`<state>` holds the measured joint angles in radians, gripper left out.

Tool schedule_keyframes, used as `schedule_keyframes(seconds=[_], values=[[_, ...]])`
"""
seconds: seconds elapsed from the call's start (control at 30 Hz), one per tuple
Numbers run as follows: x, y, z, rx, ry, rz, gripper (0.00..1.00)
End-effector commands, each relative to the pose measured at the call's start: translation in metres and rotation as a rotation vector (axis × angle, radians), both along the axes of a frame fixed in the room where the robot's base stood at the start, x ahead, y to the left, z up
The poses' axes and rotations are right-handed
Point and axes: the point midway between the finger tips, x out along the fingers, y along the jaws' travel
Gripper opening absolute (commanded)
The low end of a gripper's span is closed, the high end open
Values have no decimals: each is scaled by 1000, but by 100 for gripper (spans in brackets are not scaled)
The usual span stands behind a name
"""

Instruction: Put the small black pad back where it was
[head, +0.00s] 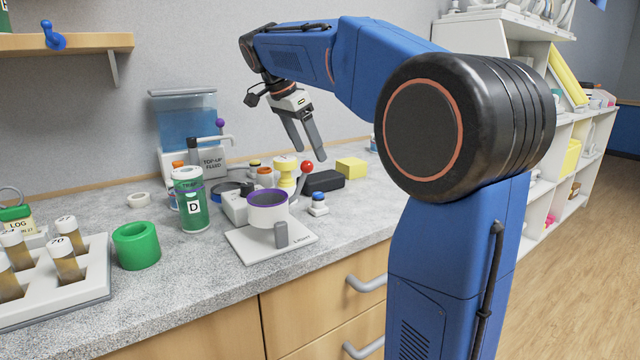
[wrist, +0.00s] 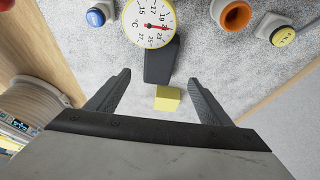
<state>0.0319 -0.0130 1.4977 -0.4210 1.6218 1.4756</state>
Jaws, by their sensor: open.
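A black block (head: 324,181), the only thing I see that fits the small black pad, lies on the grey speckled counter. In the wrist view the black block (wrist: 160,66) sits ahead of the fingertips, partly hidden by a round dial. My gripper (head: 309,149) hangs above the counter, pointing down, apart from everything. In the wrist view my gripper (wrist: 159,78) has its fingers spread, with nothing held between them.
A yellow block (head: 351,168) lies right beside the black block. The yellow-rimmed dial (wrist: 148,22) and a blue button (head: 318,206) stand close by. A white stand with a purple-rimmed cup (head: 267,208) is nearer the front. A green cup (head: 137,247) stands left.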

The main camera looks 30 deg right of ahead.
Motion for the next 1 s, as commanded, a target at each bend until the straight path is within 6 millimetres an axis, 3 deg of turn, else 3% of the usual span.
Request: schedule_keyframes(seconds=[0.2,0.53,0.8,1.0], values=[[0,-14,-32,0,3,-1,73],[0,-24,-53,1,2,-1,73],[-1,-38,-85,1,2,-1,73],[0,-41,-92,1,0,0,73]])
